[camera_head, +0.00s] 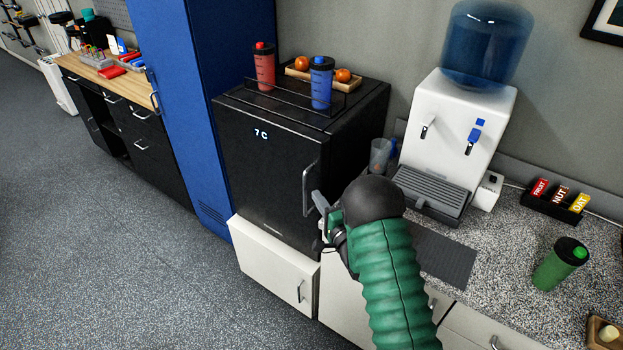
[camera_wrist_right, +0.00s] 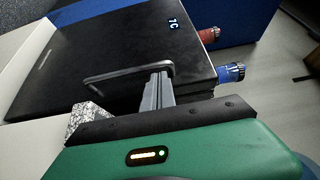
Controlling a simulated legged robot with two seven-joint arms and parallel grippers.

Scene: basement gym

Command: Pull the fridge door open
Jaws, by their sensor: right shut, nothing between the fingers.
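The small black fridge (camera_head: 270,165) stands on a white cabinet, with a lit "7 C" on its front. Its door looks closed. The dark bar handle (camera_head: 309,188) is on the right side of the door; it also shows in the right wrist view (camera_wrist_right: 112,76). My right gripper (camera_head: 320,204) is at the handle's lower part, with its fingers shut and nothing between them. In the right wrist view the grey fingers (camera_wrist_right: 157,90) reach the handle's end; I cannot tell whether they touch it or sit behind it. My left gripper is out of view.
A red bottle (camera_head: 265,66), a blue bottle (camera_head: 321,82) and a wooden tray with oranges (camera_head: 343,75) are on the fridge top. A blue locker (camera_head: 199,90) stands left. A water dispenser (camera_head: 456,130) and green cup (camera_head: 562,264) are right. Floor in front is clear.

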